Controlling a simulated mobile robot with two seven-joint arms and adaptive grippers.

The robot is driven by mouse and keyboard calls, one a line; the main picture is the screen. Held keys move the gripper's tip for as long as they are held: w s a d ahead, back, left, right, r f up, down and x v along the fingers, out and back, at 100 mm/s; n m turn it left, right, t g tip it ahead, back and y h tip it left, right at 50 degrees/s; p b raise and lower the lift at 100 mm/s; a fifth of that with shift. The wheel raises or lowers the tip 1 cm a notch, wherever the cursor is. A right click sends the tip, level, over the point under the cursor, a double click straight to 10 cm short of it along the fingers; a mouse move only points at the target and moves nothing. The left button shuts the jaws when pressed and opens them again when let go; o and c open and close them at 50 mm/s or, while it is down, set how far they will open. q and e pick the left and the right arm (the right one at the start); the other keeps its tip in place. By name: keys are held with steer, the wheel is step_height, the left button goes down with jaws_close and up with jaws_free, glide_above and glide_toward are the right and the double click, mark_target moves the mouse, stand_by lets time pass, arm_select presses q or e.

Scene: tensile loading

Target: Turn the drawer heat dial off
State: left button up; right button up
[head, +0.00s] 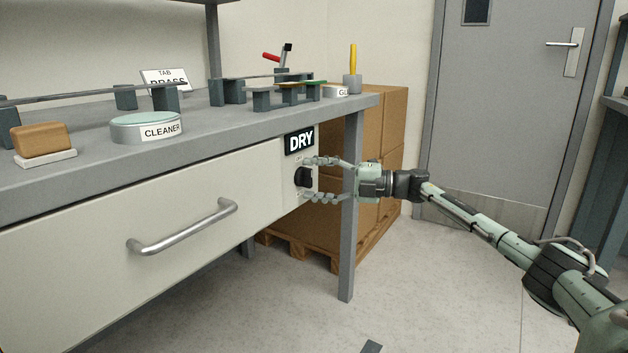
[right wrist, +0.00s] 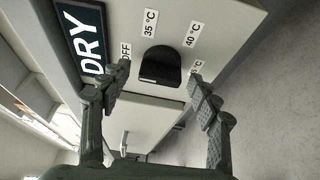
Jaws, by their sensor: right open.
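The black heat dial (head: 303,178) is on the right end of the pale drawer front (head: 180,195), under the DRY sign (head: 300,141). My right gripper (head: 315,179) is open, with one finger above the dial and one below. In the right wrist view the dial (right wrist: 160,66) lies between the spread fingertips (right wrist: 158,78), with gaps on both sides. Around it are labels OFF (right wrist: 125,49), 35 °C (right wrist: 150,22), 40 °C (right wrist: 194,34) and one partly hidden by a finger. I cannot tell which label the dial points to. My left gripper is out of view.
A metal drawer handle (head: 183,228) sticks out left of the dial. The bench top (head: 210,122) holds a cleaner tin (head: 147,127), a brown block (head: 42,140) and small stands. A table leg (head: 352,215) and stacked boxes (head: 385,130) stand behind my gripper. The floor at right is clear.

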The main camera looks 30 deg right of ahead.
steer(key=v, duration=1.2)
